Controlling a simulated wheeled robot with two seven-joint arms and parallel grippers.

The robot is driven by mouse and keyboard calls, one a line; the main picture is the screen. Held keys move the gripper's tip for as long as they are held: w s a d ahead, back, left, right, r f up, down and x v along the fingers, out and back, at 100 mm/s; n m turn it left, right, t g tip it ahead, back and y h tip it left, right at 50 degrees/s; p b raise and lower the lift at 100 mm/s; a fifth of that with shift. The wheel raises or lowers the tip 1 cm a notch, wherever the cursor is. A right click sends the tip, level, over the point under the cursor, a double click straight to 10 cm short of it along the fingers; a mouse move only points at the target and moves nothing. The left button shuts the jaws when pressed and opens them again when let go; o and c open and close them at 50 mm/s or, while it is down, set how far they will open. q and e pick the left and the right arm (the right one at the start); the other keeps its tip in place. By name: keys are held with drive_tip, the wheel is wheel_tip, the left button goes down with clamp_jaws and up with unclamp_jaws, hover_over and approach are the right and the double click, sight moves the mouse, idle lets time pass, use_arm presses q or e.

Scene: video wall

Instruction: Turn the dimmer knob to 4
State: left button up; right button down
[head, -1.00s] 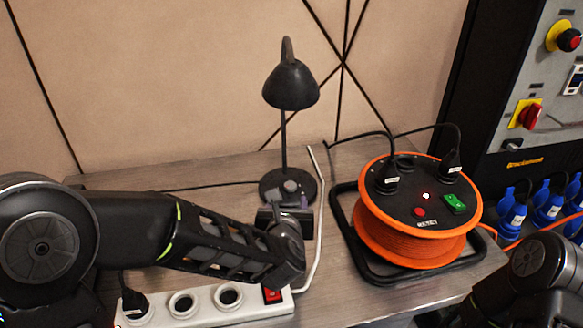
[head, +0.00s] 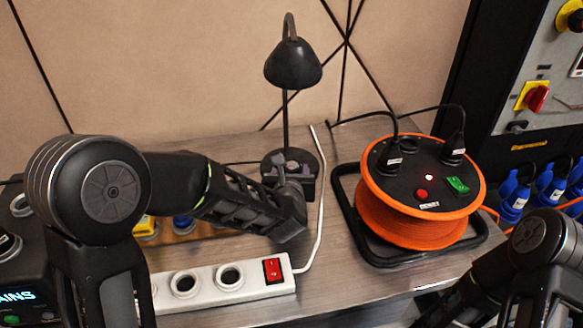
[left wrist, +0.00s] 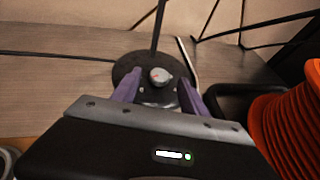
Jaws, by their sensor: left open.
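A black desk lamp (head: 293,66) stands on the grey table against the wall. On its round black base (left wrist: 124,68) sits a small grey dimmer knob (left wrist: 160,77) with a reddish mark at its edge. My left gripper (left wrist: 159,80) is open, its two purple fingers reaching over the base with the knob between and just beyond the tips. I cannot tell whether the fingers touch it. In the head view my left gripper (head: 292,166) covers part of the base. The knob's scale is too small to read. My right arm shows at the lower right, its gripper outside the picture.
An orange cable reel (head: 410,225) in a black frame stands right of the lamp. A white power strip (head: 205,287) with a red switch lies in front. A white cable (head: 322,215) runs beside the lamp base. A control panel with blue plugs (head: 515,195) is at the right.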

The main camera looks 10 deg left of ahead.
use_arm(q)
drive_tip(key=shift+x, duration=0.9)
drive_tip(key=shift+c, duration=0.5)
clamp_jaws()
